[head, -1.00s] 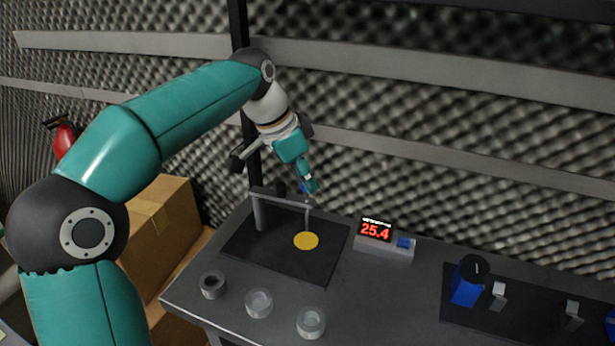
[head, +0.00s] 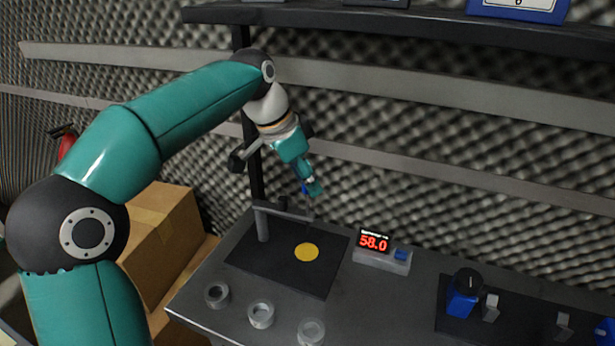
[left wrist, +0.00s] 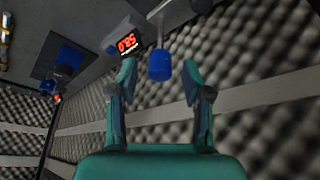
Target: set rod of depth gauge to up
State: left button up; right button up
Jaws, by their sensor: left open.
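The depth gauge stands on a black plate (head: 272,268), with a post and a crossbar (head: 285,210) over a yellow disc (head: 306,252). Its thin rod is mostly hidden at the bar's right end, its lower end above the disc. A blue knob (left wrist: 160,66) tops the rod; in the head view a sliver of it shows by the fingers. The display (head: 374,242) reads 58.0 in red. My left gripper (head: 314,190) is at the knob. In the left wrist view its fingers (left wrist: 159,68) are open on either side of the knob, with gaps. My right gripper is out of view.
Several grey rings (head: 261,315) lie at the bench's front left. Right of the display, a blue device with a black dial (head: 466,290) stands on another dark plate. A dark shelf (head: 420,24) spans the foam wall above. Cardboard boxes (head: 165,222) stand left of the bench.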

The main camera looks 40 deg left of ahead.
pick_arm(q)
jog(key=shift+r, duration=0.1)
jog(key=s+a+r, duration=0.4)
jog(key=s+a, duration=0.2)
jog(key=s, duration=0.6)
jog(key=shift+a+r, duration=0.15)
jog(key=shift+a, duration=0.2)
jog(key=shift+s, duration=0.1)
